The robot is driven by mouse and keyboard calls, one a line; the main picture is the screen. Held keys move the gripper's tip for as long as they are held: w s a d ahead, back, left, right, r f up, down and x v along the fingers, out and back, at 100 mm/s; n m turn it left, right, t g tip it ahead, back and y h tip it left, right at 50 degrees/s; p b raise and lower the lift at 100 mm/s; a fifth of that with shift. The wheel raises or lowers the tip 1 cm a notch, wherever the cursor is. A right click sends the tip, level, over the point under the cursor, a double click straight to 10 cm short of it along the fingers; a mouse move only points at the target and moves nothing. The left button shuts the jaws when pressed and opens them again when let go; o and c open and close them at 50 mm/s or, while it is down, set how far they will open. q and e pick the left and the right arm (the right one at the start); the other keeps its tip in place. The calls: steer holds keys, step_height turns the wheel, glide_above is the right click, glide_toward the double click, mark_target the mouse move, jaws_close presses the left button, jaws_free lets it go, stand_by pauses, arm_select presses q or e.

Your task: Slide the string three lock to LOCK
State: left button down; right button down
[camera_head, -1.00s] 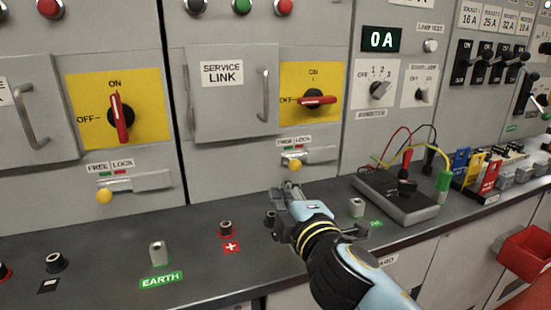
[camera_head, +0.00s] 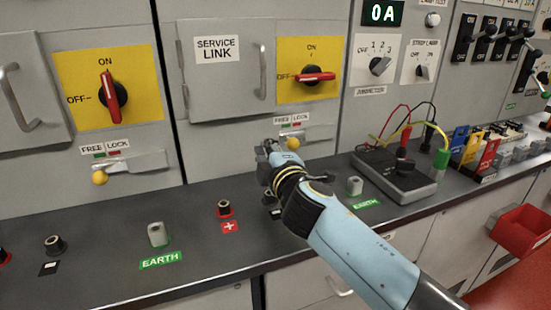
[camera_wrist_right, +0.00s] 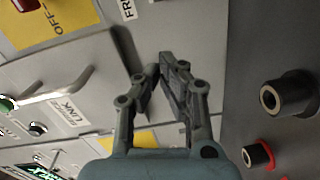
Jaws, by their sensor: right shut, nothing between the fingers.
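A lock slide with a yellow knob (camera_head: 293,144) sits below the right yellow switch panel (camera_head: 308,55). No string numbers are readable. My right gripper (camera_head: 267,147) is shut and empty, just left of and below the nearer lock, seemingly apart from its knob. In the right wrist view the closed fingers (camera_wrist_right: 160,80) point along the grey cabinet face. My left gripper is not in view.
A test box (camera_head: 395,180) with leads stands to the right. A service link door handle (camera_head: 262,72) projects above the lock.

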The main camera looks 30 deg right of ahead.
mark_target(292, 141)
steer(key=d, duration=0.2)
steer(key=w+d, duration=0.1)
steer(key=shift+w+d+f, duration=0.1)
steer(key=shift+f, duration=0.2)
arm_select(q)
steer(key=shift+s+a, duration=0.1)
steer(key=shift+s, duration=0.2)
arm_select(e)
steer(key=shift+d+f, duration=0.15)
steer(key=shift+d, duration=0.4)
steer(key=d, duration=0.1)
steer(key=s+d, duration=0.1)
steer(key=d, duration=0.1)
steer(key=shift+d+b, duration=0.25)
steer(key=shift+b, duration=0.1)
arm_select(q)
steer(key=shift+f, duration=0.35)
